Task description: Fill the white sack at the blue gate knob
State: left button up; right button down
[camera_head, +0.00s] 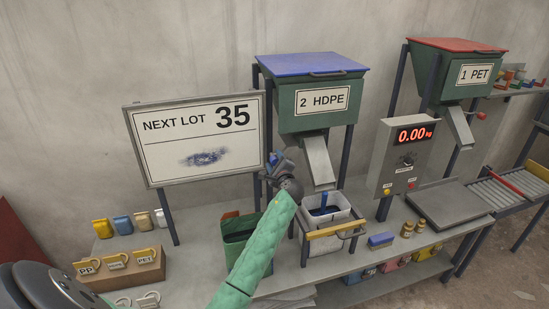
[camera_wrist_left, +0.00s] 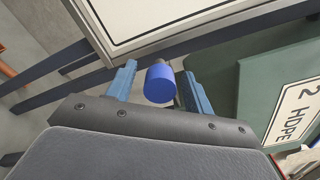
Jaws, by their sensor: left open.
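The blue gate knob (camera_wrist_left: 159,84) is a short blue cylinder on a grey stem, beside the green hopper 2 HDPE (camera_head: 316,105). My left gripper (camera_head: 278,160) is open at the left of that hopper's chute (camera_head: 318,162). In the left wrist view its blue fingers (camera_wrist_left: 156,86) stand on either side of the knob, with a gap visible at the left finger; contact at the right cannot be told. In the head view the knob cannot be told apart from the fingers. The white sack (camera_head: 338,218) stands open under the chute, with something blue inside. My right gripper is out of view.
A board reading NEXT LOT 35 (camera_head: 196,136) stands close left of my gripper. A dark green bin (camera_head: 238,226) is beside the sack, behind my arm. A yellow bar (camera_head: 336,229) crosses the sack's front. The scale display (camera_head: 415,134) reads 0.00.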

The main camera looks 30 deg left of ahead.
pick_arm(q)
jog(key=shift+w+a, duration=0.35)
jog(key=shift+w, duration=0.05)
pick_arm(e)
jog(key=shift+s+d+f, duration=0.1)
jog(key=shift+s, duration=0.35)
pick_arm(q)
jog(key=shift+s, duration=0.1)
